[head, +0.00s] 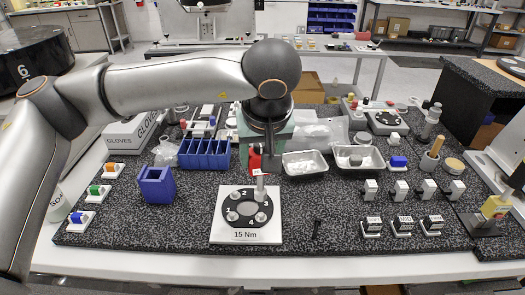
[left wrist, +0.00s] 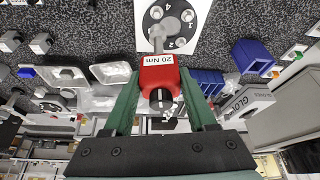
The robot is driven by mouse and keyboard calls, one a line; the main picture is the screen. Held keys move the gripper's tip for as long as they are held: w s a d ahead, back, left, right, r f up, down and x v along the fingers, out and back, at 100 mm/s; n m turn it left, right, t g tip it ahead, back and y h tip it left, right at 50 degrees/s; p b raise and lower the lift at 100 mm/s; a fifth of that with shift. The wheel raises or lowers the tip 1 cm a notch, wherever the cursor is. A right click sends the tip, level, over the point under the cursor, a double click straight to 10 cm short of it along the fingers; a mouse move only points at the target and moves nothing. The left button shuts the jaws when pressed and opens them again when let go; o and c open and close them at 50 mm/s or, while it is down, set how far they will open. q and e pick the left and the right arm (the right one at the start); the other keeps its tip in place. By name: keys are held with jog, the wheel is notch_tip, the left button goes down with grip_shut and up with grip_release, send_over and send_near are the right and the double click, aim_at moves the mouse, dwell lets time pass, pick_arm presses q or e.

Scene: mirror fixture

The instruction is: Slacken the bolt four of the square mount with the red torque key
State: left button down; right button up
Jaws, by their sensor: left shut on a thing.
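My left gripper (head: 262,148) is shut on the red torque key (head: 255,162), labelled 20 Nm in the left wrist view (left wrist: 158,72). The key points down, its metal shaft over the back right part of the square mount (head: 222,232). The mount is a white plate marked 15 Nm with a black numbered ring (head: 240,222) and several bolts; it also shows in the left wrist view (left wrist: 200,12). The shaft's end meets or hovers just above a bolt; I cannot tell which, nor read that bolt's number surely. My right gripper is not in view.
A blue bin (head: 156,184) and a blue divided box (head: 204,153) stand left of the mount. Metal trays (head: 305,164) lie behind it to the right. Several small labelled blocks (head: 402,226) stand at right. The speckled mat in front of the blue bin is clear.

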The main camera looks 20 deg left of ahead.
aim_at(261, 183)
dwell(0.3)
pick_arm(q)
jog(key=shift+f+b, duration=0.25)
jog(key=shift+b, duration=0.2)
notch_tip(261, 183, down, 5)
jog(key=b, duration=0.4)
jog(key=shift+r+b, duration=0.1)
jog(key=shift+b, duration=0.4)
dwell(1.1)
jog(key=shift+f+b, duration=0.75)
jog(key=shift+f, duration=0.15)
dwell(0.6)
